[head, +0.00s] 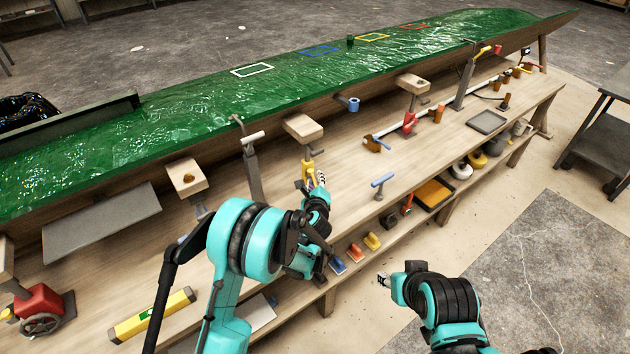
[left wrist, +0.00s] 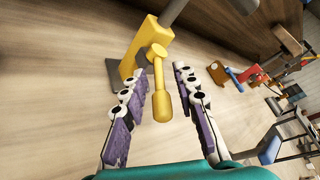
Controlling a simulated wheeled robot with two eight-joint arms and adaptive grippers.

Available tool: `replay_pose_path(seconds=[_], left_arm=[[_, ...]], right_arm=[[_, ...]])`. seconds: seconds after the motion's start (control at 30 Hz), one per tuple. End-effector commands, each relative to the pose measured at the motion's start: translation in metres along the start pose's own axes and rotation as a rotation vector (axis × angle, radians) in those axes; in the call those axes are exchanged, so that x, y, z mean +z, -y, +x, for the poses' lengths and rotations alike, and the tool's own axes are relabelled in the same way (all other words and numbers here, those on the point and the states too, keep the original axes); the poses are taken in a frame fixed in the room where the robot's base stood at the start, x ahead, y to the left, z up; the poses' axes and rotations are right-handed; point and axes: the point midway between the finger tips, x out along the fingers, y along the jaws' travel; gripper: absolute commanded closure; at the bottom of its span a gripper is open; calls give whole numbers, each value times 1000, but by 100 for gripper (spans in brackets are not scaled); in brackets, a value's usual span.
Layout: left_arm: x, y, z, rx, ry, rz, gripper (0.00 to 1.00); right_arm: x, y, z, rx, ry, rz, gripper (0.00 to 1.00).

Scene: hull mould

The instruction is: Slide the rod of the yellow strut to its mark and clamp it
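The yellow strut (head: 308,168) stands upright on the bench under the green hull, with a wooden pad (head: 302,127) on top. In the left wrist view its yellow body (left wrist: 146,40) holds a grey rod (left wrist: 172,10), and a yellow lever handle (left wrist: 161,100) points toward me. My left gripper (head: 312,184) is at the strut; in the left wrist view the gripper (left wrist: 154,88) is open, its fingers on either side of the handle with visible gaps. The rod's mark cannot be made out. My right gripper (head: 384,280) is in front of the bench, away from the strut; its opening is unclear.
A red strut (head: 409,122) stands to the right. A grey clamp post (head: 252,165) stands to the left, and a blue-handled tool (head: 383,182) to the right. A yellow level (head: 152,315) lies at the lower left. The bench (head: 345,150) has bare room right of the strut.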

Motion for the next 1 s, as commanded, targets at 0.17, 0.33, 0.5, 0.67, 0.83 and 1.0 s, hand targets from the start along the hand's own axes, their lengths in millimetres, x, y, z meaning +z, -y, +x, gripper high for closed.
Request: replay_pose_path(seconds=[0.17,0.33,0.5,0.67,0.83,1.0], left_arm=[[-1,-1,20,0,0,1,71],[0,0,24,0,0,0,71],[0,0,24,0,0,0,74],[0,0,24,0,0,0,100],[0,0,24,1,0,0,100],[0,0,24,-2,-4,0,100]], right_arm=[[4,0,6,0,0,0,60],[5,0,6,0,0,0,60],[4,0,6,0,0,0,60],[4,0,6,0,0,0,60],[4,0,6,0,0,0,60],[4,0,6,0,0,0,60]])
